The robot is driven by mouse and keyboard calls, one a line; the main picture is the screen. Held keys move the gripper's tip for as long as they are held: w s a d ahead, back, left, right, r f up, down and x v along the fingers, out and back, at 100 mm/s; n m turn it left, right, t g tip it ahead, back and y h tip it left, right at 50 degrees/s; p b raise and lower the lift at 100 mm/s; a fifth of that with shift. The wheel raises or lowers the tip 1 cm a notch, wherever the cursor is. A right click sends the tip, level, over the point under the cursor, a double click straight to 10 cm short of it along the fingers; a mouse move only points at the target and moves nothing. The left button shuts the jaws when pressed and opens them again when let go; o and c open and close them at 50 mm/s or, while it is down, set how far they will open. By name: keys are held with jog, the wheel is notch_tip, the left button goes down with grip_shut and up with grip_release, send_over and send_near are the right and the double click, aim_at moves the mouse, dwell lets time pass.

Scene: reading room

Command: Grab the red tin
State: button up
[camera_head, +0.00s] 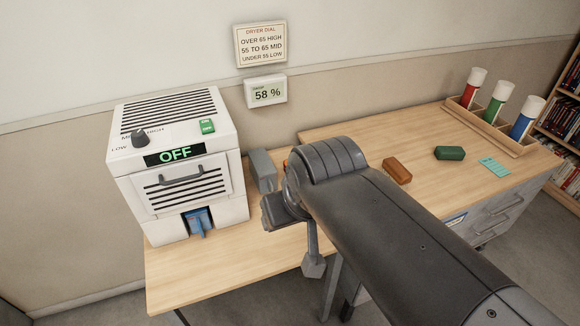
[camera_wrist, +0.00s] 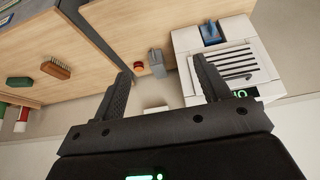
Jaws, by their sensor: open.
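The red tin (camera_head: 469,92) is a red cylinder with a white top. It stands upright at the left end of a wooden rack (camera_head: 492,128) on the far right of the desk in the head view. In the head view my arm hides much of the gripper.
A white dryer (camera_head: 178,110) reading OFF stands at left. A grey box (camera_head: 262,170) is beside my gripper. A brown brush (camera_head: 397,171), a green block (camera_head: 450,153) and a teal card (camera_head: 495,167) lie before the rack. Green (camera_head: 495,104) and blue (camera_head: 523,125) tins stand beside the red one.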

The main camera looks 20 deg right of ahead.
jog(key=shift+o, duration=0.9)
jog(key=w+d+f+m+y, duration=0.1)
jog(key=w+d+f+m, duration=0.1)
jog(key=w+m, duration=0.95)
jog(key=w+d+f+m+y, duration=0.1)
jog(key=w+d+f+m, duration=0.1)
jog(key=w+m, duration=0.95)
jog(key=shift+w+d+f+m+t+h, duration=0.15)
jog(key=shift+w+d+f+m+h, duration=0.4)
jog(key=shift+w+d+f+m, duration=3.15)
jog(key=shift+w+d+f+m+t+h, duration=0.1)
jog(key=shift+w+d+f+m+h, duration=0.9)
jog(key=shift+w+f, duration=4.9)
jog(key=shift+w+d+f+m+t+h, duration=0.15)
jog(key=shift+w+d+f+m, duration=3.3)
jog(key=shift+f, duration=2.35)
jog(key=shift+w+a+n, duration=0.15)
jog(key=shift+w+n, duration=0.2)
jog(key=shift+n, duration=0.2)
